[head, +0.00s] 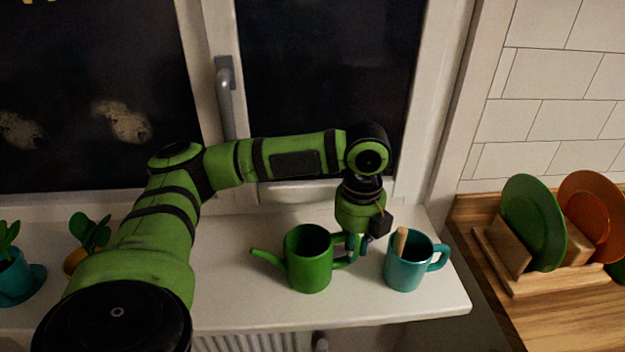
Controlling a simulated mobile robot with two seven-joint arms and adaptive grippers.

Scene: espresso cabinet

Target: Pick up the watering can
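A green watering can (308,262) stands upright on the white windowsill, its spout pointing left and its handle on the right. My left arm reaches over the sill from the left, and my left gripper (352,246) points down at the can's handle. The teal fingers are around or right beside the handle, partly hidden by the can and the wrist. I cannot tell whether they touch or close on it. My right gripper is not in view.
A teal mug (406,270) with a wooden item in it stands close to the right of the gripper. Potted plants (90,235) are at the left. A dish rack with a green plate (534,222) and an orange plate (592,215) is on the wooden counter. The window handle (226,95) is behind my arm.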

